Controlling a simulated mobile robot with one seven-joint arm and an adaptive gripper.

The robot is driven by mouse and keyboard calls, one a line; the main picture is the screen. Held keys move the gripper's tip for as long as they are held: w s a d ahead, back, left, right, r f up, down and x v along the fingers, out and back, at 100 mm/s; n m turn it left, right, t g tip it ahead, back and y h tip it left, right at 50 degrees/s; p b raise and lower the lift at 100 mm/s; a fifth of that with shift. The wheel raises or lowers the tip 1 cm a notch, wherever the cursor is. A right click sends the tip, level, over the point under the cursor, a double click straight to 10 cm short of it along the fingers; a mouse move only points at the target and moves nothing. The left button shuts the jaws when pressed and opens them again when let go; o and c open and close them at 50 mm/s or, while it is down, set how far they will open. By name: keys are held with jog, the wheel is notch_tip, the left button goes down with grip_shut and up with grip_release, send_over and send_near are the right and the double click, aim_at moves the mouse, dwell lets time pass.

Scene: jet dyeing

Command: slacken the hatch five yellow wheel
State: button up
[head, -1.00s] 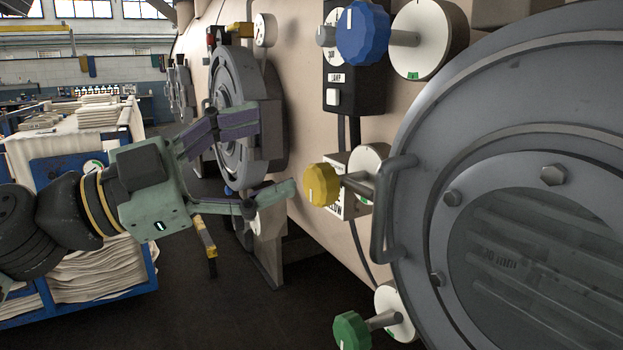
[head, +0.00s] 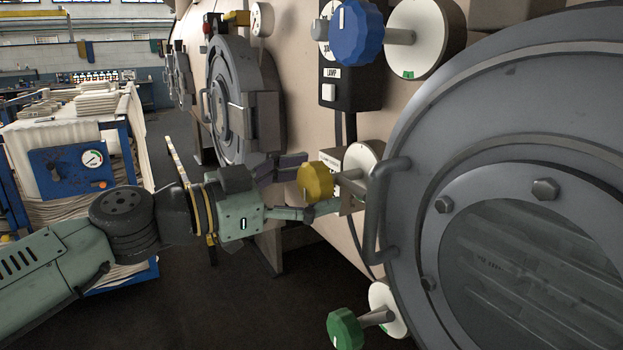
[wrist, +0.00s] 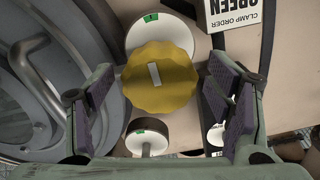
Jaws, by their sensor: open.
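The yellow wheel (head: 316,181) sits on a short grey shaft in front of a white disc (head: 361,160), left of the big hatch's handle. In the wrist view the yellow wheel (wrist: 160,78) has a scalloped rim and a pale bar mark on its face. My gripper (head: 307,187) is open, its fingers close to the wheel, one above and one below in the head view. In the wrist view my gripper (wrist: 160,85) has a finger on each side of the wheel, a gap showing on the right. Contact on the left cannot be told.
The large grey hatch (head: 450,130) and its handle (head: 378,210) stand close on the right. A blue wheel (head: 357,32) is above and a green wheel (head: 345,328) below. A cart with white cloth (head: 70,130) is at the left. The dark floor between is clear.

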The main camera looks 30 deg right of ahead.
jog(key=shift+d, duration=0.25)
jog(key=shift+c, duration=0.5)
jog(key=c, duration=1.1)
jog(key=shift+o, duration=0.2)
